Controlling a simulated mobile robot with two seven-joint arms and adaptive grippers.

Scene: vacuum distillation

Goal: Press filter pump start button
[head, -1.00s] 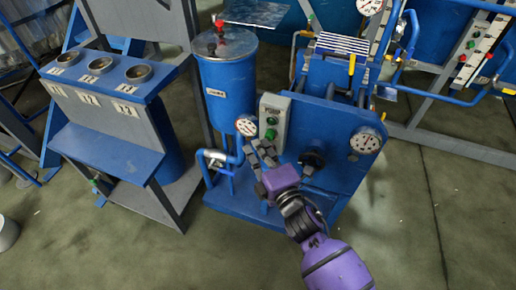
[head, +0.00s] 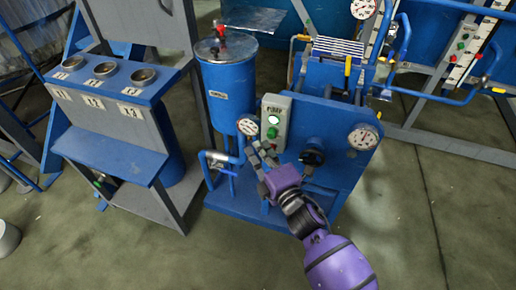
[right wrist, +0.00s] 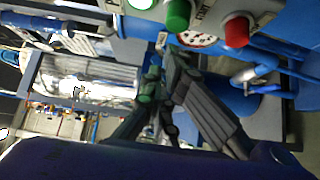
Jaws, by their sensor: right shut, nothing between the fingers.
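The pump control box (head: 275,123) is a grey panel labelled PUMP on the blue filter pump stand. A pale green lamp on it (head: 273,119) looks bright, with the green button (head: 272,133) just below. In the right wrist view the green button (right wrist: 178,15) and a red button (right wrist: 237,31) stick out from the panel at the top. My right gripper (head: 260,151) is shut and empty, just below the green button in the head view. In the wrist view its fingertips (right wrist: 170,58) show below the green button, apart from it. My left gripper is out of view.
A blue cylindrical tank (head: 228,90) stands left of the box. Gauges (head: 248,126) and (head: 363,138) flank the panel, and a black knob (head: 312,157) is right of the gripper. A blue rack with cups (head: 102,70) stands left. Floor in front is clear.

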